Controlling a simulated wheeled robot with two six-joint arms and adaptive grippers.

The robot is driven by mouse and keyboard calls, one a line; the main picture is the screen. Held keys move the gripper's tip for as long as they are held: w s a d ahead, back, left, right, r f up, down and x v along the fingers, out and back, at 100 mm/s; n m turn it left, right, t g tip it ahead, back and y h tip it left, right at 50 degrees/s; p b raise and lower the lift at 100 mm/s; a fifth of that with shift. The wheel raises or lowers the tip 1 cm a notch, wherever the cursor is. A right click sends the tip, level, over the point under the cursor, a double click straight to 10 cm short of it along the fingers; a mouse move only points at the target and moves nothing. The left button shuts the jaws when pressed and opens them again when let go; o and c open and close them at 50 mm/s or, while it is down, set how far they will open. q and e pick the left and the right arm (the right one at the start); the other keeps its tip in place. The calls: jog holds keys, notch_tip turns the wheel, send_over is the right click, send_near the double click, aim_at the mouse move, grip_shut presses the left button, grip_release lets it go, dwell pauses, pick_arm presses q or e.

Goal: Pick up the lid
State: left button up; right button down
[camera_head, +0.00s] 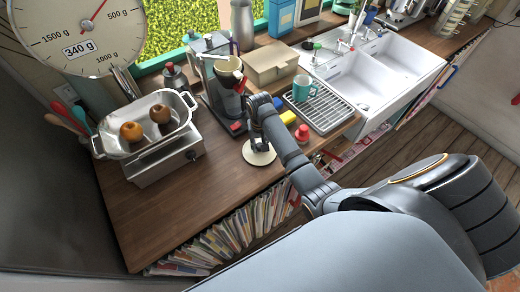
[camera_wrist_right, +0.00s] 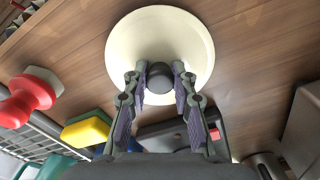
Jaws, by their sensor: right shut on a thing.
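The lid is a round cream disc (camera_head: 258,156) with a dark knob, near the front edge of the wooden counter in the head view. In the right wrist view the lid (camera_wrist_right: 125,50) fills the upper middle, its dark knob (camera_wrist_right: 159,76) facing the camera. My right gripper (camera_wrist_right: 160,84) is shut on the knob, one finger on each side. In the head view my right gripper (camera_head: 258,135) is over the lid and hides part of it. I cannot tell whether the lid touches the counter. My left gripper is not in view.
A coffee machine (camera_head: 222,88) stands behind the lid. A yellow sponge (camera_head: 288,117), a red object (camera_head: 302,133) and a drying rack (camera_head: 326,108) with a teal mug (camera_head: 302,87) are to the right. A scale tray (camera_head: 155,143) with two fruits is left. The front-left counter is clear.

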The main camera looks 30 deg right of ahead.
jog(key=shift+s+f, duration=0.3)
jog(key=shift+f, duration=0.1)
jog(key=shift+w+r+b, duration=0.25)
jog(key=shift+r+b, duration=0.2)
jog(key=shift+b, duration=0.15)
jog(key=shift+w+d+r+b, duration=0.1)
jog(key=shift+w+r+b, duration=0.05)
jog(key=shift+r+b, duration=0.45)
jog(key=d+r, duration=0.1)
jog(key=r, duration=0.2)
jog(key=s+d+r, duration=0.1)
jog(key=shift+d+r, duration=0.15)
jog(key=shift+d, duration=0.2)
jog(key=s+d+r, duration=0.4)
jog(key=d+r, duration=0.2)
jog(key=d, duration=0.4)
jog(key=shift+s+r, duration=0.3)
jog(key=shift+r, duration=0.1)
